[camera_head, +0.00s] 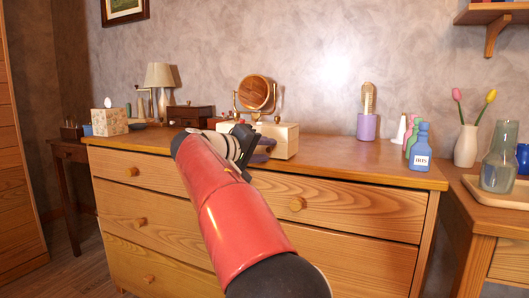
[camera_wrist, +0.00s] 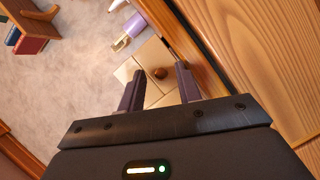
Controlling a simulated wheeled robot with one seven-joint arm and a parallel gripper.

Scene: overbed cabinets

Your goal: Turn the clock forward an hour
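I cannot make out a clock face in either view. A cream box (camera_head: 284,139) stands on the dresser top, just beyond my gripper (camera_head: 262,148), which hides part of it. In the wrist view, what looks like the same cream box (camera_wrist: 156,55) carries a round brown knob (camera_wrist: 160,73). My gripper (camera_wrist: 160,69) is open, and the knob appears between its two dark fingers. Nothing is held, and I cannot tell whether the fingers touch the box.
A round mirror (camera_head: 256,92) stands behind my gripper on the dresser (camera_head: 345,157). A lamp (camera_head: 160,76) and tissue box (camera_head: 109,121) are at left. Dresser top before the pot is clear.

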